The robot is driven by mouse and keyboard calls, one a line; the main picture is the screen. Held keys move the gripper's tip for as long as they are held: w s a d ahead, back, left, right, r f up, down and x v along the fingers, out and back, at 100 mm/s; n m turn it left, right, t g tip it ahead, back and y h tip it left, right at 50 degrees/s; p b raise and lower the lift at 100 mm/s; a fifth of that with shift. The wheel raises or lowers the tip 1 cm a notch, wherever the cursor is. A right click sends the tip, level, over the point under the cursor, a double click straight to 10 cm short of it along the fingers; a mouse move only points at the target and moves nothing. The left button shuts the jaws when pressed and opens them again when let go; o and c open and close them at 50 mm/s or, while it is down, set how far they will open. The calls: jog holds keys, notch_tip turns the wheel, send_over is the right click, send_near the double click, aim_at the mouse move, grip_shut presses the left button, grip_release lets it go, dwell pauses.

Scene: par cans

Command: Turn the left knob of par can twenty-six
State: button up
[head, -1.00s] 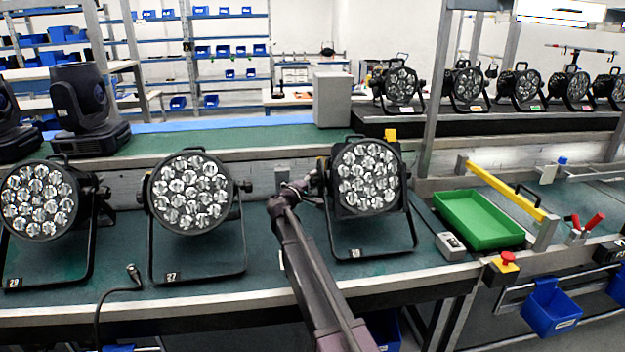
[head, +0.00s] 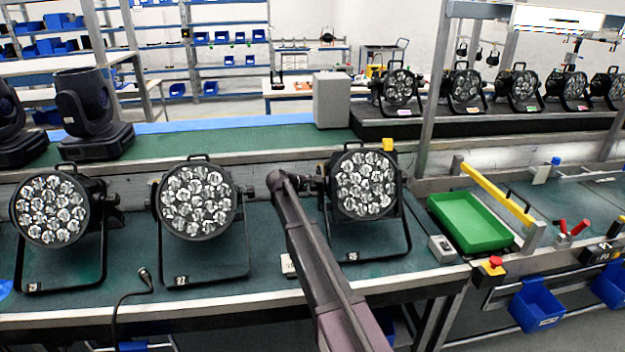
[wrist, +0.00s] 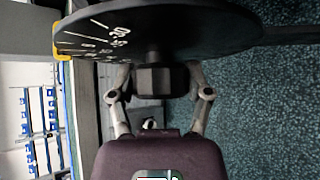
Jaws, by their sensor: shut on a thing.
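The right-hand par can (head: 365,184) on the near bench is a round black lamp with several clear lenses, standing in a yoke. The number on its small label is hard to read. My gripper (head: 312,185) is at its left side, at the yoke pivot. In the wrist view, my gripper (wrist: 162,74) has one finger on each side of the dark faceted left knob (wrist: 163,81) and is shut on it. Behind the knob is a black disc (wrist: 160,30) with white scale marks. In the head view the knob is mostly hidden by my gripper.
A middle par can (head: 196,201) and a left par can (head: 50,208) stand on the same bench. A green tray (head: 470,222) and a red-topped button box (head: 492,268) are to the right.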

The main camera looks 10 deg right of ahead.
jog(key=n+g+p, duration=0.1)
jog(key=g+p, duration=0.1)
jog(key=shift+w+r+n+g+y, duration=0.1)
jog(key=shift+n+g+y, duration=0.2)
jog(key=shift+g, duration=0.1)
jog(key=shift+n+g+p, duration=0.4)
jog(key=shift+g+p, duration=0.05)
jog(key=shift+g, duration=0.25)
jog(key=o, duration=1.2)
jog(key=shift+c, duration=0.2)
jog(key=shift+f, duration=0.2)
